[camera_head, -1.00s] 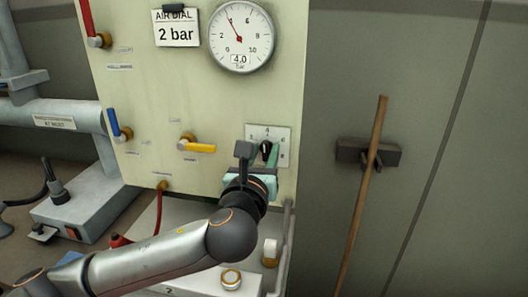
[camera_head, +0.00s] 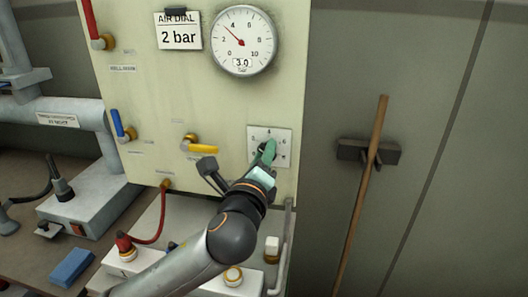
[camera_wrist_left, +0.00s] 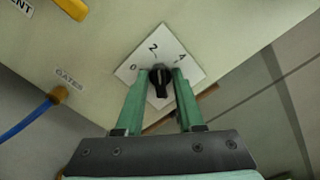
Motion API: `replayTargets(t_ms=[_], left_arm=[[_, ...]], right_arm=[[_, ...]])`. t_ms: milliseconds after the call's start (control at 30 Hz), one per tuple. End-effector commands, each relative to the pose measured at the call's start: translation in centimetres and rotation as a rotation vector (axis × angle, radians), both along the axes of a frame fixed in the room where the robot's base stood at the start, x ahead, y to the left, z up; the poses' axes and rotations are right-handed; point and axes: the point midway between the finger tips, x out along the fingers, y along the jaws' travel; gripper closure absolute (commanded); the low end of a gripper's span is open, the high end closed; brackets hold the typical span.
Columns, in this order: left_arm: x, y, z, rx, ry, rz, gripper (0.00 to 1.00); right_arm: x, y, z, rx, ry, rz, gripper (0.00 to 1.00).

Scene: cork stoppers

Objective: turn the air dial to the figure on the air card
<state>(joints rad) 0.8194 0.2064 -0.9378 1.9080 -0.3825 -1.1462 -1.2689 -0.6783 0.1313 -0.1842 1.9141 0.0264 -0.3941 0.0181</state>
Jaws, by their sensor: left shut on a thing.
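The air card (camera_head: 179,31) at the top of the panel reads "AIR DIAL 2 bar". The round gauge (camera_head: 243,40) right of it shows 3.0 with its red needle between 2 and 4. The air dial is a black knob (camera_wrist_left: 160,84) on a white scale plate (camera_wrist_left: 148,61) marked 0, 2 and 4 in the left wrist view. My left gripper (camera_head: 266,150) reaches the dial from below, its green fingers shut on the knob. In the head view the fingers hide the knob. My right gripper is not in view.
A yellow lever (camera_head: 198,148) sits left of the dial, with a blue lever (camera_head: 120,127) and a red lever (camera_head: 91,22) farther left. A blue block (camera_head: 72,265) lies on the bench.

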Motion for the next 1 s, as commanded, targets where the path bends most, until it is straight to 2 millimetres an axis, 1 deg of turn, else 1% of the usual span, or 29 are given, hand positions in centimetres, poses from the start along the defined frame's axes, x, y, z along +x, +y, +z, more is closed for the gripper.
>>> replayTargets(t_ms=[133, 333, 833, 867, 933, 1000], left_arm=[[-0.01, -0.01, -0.1, -0.067, 0.016, 0.0, 1.0], [-0.01, -0.01, -0.13, -0.118, 0.026, -0.001, 1.0], [-0.01, -0.02, -0.13, -0.132, 0.028, -0.001, 1.0], [-0.01, -0.02, -0.13, -0.132, 0.028, -0.001, 0.61], [-0.01, -0.01, -0.13, -0.132, 0.028, -0.001, 0.53], [-0.01, -0.01, -0.11, -0.132, 0.028, -0.002, 0.53]], right_arm=[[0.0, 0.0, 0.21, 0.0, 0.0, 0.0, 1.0], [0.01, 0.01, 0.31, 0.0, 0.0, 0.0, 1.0], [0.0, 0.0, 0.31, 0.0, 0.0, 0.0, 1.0], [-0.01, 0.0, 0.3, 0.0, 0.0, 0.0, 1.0], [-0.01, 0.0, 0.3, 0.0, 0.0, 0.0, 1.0], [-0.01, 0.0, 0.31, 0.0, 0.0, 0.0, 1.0]])
